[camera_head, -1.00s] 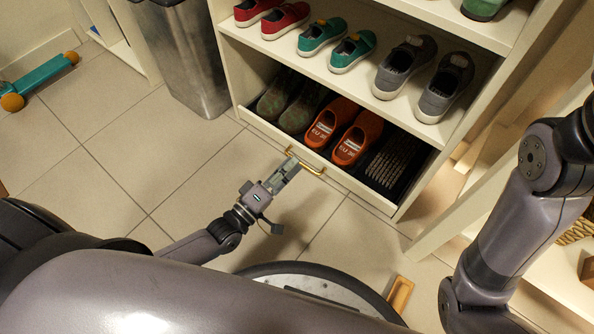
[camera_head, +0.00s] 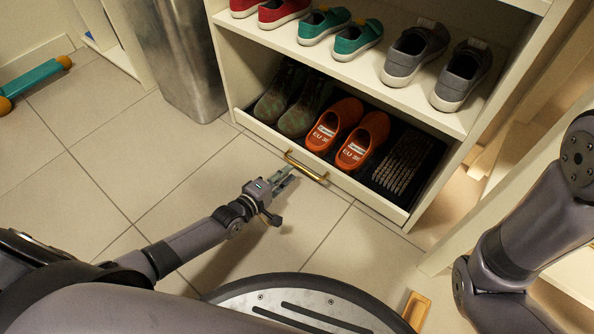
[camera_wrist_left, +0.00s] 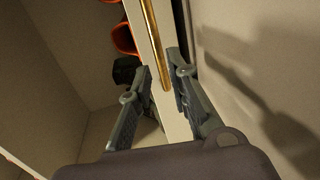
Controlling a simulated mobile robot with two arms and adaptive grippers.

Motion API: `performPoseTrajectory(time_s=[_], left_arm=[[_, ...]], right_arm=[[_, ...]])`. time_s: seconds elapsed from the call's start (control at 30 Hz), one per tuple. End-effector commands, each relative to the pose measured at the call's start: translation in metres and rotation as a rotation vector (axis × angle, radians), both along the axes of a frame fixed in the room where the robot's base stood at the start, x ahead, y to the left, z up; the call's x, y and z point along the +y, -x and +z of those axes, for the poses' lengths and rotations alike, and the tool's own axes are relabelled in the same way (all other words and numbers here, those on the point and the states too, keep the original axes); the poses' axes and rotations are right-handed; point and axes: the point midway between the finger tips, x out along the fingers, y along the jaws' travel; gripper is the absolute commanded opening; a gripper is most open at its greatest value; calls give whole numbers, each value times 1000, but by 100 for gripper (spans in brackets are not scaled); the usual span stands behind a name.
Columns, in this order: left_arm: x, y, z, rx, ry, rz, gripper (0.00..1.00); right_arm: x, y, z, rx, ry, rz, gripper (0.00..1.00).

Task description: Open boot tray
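The boot tray (camera_head: 381,194) is the low white drawer at the bottom of the shoe cubby. Its front looks about flush with the cubby, and dark boots, orange shoes and a dark ridged item sit behind it. A brass bar handle (camera_head: 306,168) runs along the front; it also shows in the left wrist view (camera_wrist_left: 156,48). My right gripper is out of view.
Red, teal and grey shoes stand on the shelf (camera_head: 440,112) above. A metal bin (camera_head: 178,60) stands left of the cubby. A teal-and-orange toy (camera_head: 35,77) lies at far left. The tiled floor before the tray is clear.

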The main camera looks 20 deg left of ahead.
Motion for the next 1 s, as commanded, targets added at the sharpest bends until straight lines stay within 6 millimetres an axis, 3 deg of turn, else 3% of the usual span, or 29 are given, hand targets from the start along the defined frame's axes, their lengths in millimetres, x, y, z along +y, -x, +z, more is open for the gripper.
performPoseTrajectory(time_s=[0.03, 0.1, 0.33, 0.7, 1.0], left_arm=[[-4, -11, -8, -4, 1, 1, 18], [-8, -23, -10, -4, 0, 1, 18], [-17, -48, -13, -1, 0, 1, 18], [-19, -53, -12, 1, 0, 0, 18], [-19, -53, -12, 0, 0, 0, 0]], right_arm=[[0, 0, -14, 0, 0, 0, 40], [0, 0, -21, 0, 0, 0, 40], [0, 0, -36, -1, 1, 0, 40], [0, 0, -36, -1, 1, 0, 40], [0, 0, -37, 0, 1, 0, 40]])
